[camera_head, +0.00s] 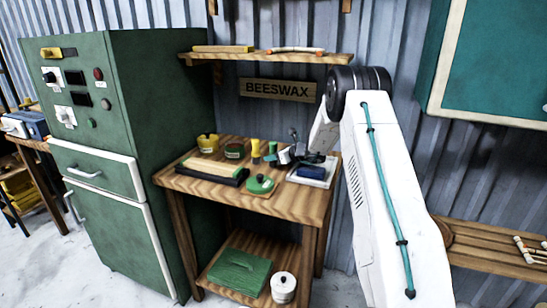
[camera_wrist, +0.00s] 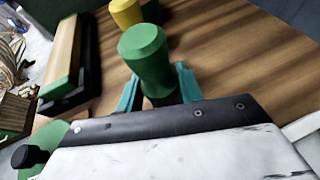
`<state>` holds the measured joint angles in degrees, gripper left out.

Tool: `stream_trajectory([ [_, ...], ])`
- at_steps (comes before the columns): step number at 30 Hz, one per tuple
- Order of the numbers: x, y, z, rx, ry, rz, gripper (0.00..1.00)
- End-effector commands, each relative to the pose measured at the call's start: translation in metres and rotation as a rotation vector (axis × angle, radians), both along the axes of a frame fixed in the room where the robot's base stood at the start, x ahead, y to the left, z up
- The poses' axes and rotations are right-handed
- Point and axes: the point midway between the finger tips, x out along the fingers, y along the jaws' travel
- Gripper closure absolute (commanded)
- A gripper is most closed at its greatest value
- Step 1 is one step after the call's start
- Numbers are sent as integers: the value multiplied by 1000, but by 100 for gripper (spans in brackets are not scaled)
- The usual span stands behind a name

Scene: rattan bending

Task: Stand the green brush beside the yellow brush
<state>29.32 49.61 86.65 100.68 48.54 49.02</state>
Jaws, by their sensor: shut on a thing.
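The green brush (camera_wrist: 143,48) stands upright, wide end up, between the teal fingers of my gripper (camera_wrist: 158,88) in the wrist view. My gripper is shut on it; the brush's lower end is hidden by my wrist. In the head view the green brush (camera_head: 272,148) is small, just left of my gripper (camera_head: 276,158), over the wooden table. The yellow brush (camera_head: 255,149) stands upright on the table close to its left. In the wrist view the yellow brush (camera_wrist: 125,13) is just beyond the green one, partly cut off by the top edge.
The wooden table (camera_head: 312,198) also bears a yellow pot (camera_head: 208,142), a green tin (camera_head: 234,152), a wooden block (camera_head: 213,168) on a dark base, a green lid with black knob (camera_head: 260,184) and a pale tray (camera_head: 314,180) at right. A shelf (camera_head: 268,56) hangs above.

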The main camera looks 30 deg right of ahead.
Motion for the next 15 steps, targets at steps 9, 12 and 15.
stream_trajectory([
  [9,0,0,-3,0,0,0,42],
  [12,0,0,-3,0,0,0,42],
  [15,0,0,-1,0,0,0,42],
])
